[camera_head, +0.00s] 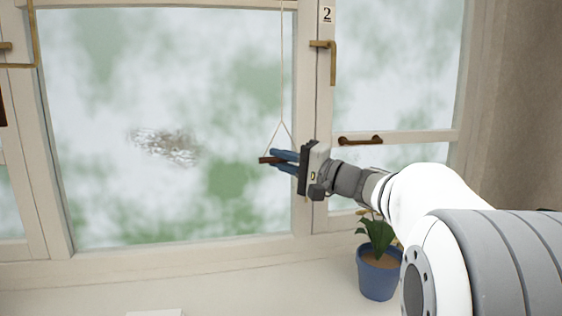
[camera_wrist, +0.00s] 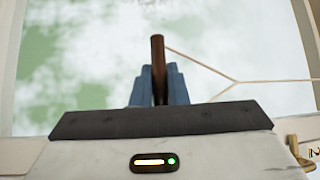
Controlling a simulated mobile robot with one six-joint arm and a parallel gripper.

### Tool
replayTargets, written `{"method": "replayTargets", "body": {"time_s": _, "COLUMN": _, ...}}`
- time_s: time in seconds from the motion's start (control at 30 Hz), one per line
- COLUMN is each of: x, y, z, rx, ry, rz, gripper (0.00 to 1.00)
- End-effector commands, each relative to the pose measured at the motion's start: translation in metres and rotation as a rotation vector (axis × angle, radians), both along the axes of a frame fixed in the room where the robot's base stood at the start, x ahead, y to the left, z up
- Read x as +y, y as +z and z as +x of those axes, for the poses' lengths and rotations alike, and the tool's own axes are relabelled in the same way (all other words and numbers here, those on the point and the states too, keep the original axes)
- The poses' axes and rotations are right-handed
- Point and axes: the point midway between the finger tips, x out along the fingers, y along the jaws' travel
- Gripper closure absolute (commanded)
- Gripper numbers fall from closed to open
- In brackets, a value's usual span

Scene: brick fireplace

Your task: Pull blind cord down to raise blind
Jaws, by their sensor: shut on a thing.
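The blind cord (camera_head: 282,70) hangs from above in front of the window and splits into two strands at its lower end. A dark brown wooden handle (camera_head: 268,160) hangs from these strands. My gripper (camera_head: 284,161) has blue fingers shut on the handle, coming from the right. In the wrist view the handle (camera_wrist: 158,62) stands between the blue fingers, and the cord (camera_wrist: 255,81) runs from it to the right. The blind itself is not clearly in view.
The window frame post (camera_head: 310,100) with a brass latch (camera_head: 331,60) is close behind my gripper. A brown pull handle (camera_head: 360,140) is on the right window. A blue plant pot (camera_head: 377,276) stands on the sill below my arm. A greyish smudge (camera_head: 167,146) shows on the large pane.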

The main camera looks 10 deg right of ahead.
Motion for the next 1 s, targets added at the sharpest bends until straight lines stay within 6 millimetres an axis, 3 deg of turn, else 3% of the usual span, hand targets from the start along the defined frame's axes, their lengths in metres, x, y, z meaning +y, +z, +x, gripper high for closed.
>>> {"method": "replayTargets", "body": {"time_s": 0.03, "x": 0.000, "y": -0.029, "z": 0.000, "rx": 0.006, "ry": 0.002, "rz": -0.002, "gripper": 1.00}}
{"method": "replayTargets", "body": {"time_s": 0.1, "x": 0.000, "y": -0.045, "z": 0.000, "rx": 0.006, "ry": 0.002, "rz": -0.002, "gripper": 1.00}}
{"method": "replayTargets", "body": {"time_s": 0.4, "x": 0.000, "y": -0.092, "z": 0.000, "rx": 0.006, "ry": 0.002, "rz": -0.001, "gripper": 1.00}}
{"method": "replayTargets", "body": {"time_s": 0.93, "x": 0.000, "y": -0.099, "z": 0.000, "rx": 0.005, "ry": 0.002, "rz": -0.001, "gripper": 1.00}}
{"method": "replayTargets", "body": {"time_s": 0.97, "x": 0.000, "y": -0.099, "z": 0.000, "rx": 0.005, "ry": 0.002, "rz": -0.001, "gripper": 0.85}}
{"method": "replayTargets", "body": {"time_s": 1.0, "x": 0.000, "y": -0.099, "z": 0.000, "rx": 0.005, "ry": 0.002, "rz": -0.001, "gripper": 0.82}}
